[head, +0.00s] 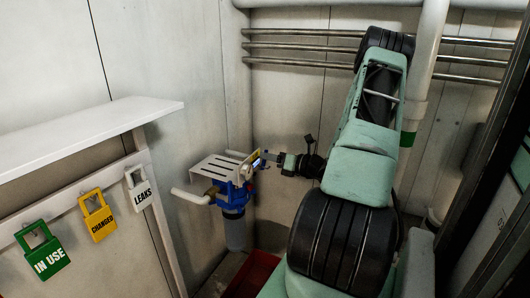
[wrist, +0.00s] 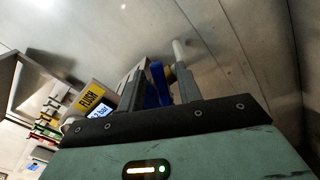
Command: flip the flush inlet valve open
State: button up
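The blue flush valve assembly (head: 232,192) is mounted on the wall under a white slotted bracket, with a grey filter bowl below it. In the wrist view a blue part (wrist: 157,86), perhaps the valve's handle, shows between my fingers. A yellow FLUSH label (wrist: 91,98) and a small lit display (wrist: 101,112) are left of the fingers. My gripper (head: 266,157) reaches in from the right, close to the top of the assembly; in the wrist view its fingers (wrist: 158,98) stand apart. I cannot tell whether they touch the blue part.
A white slotted bracket (head: 217,167) and a white pipe (head: 190,196) are beside the valve. A white shelf (head: 90,132) with green, yellow and white hanging tags is at the left. Metal pipes (head: 300,45) cross the back wall. A red bin (head: 252,276) is below.

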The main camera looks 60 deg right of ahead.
jog(key=shift+w, duration=0.6)
grip_shut()
